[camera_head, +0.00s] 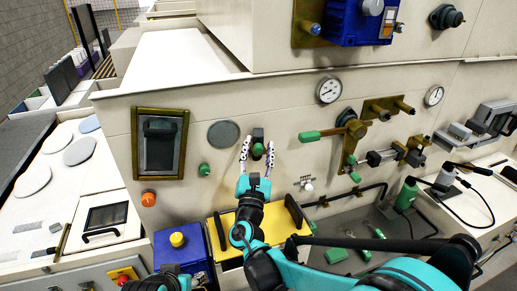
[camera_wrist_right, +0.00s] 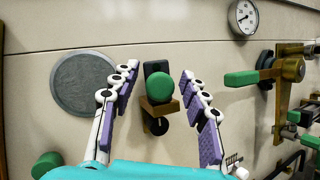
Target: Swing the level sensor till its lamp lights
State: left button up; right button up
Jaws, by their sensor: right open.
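A small fixture with a round green knob, a dark block behind it and a brown bracket, perhaps the level sensor, is mounted on the beige wall panel; its green knob (camera_head: 258,149) also shows in the right wrist view (camera_wrist_right: 160,87). My right gripper (camera_head: 257,150) is open, its two white and purple fingers on either side of the green knob. In the wrist view gaps show between the knob and both fingers (camera_wrist_right: 165,92), with no clear contact. I cannot make out a lit lamp on the fixture. My left gripper is not in view.
A grey round disc (camera_head: 223,134) and a brass-framed dark panel (camera_head: 160,143) are left of the fixture. A green-handled brass lever (camera_head: 330,134) and a gauge (camera_head: 329,90) are to the right. A yellow-topped box (camera_head: 228,230) stands below.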

jog(key=c, duration=0.9)
jog(key=shift+d+n+y, duration=0.2)
jog(key=shift+n+y, duration=0.1)
jog(key=shift+y, duration=0.3)
jog(key=shift+c, duration=0.2)
jog(key=o, duration=0.8)
jog(key=shift+o, duration=0.7)
jog(key=v, duration=1.2)
jog(key=shift+d+f, duration=0.1)
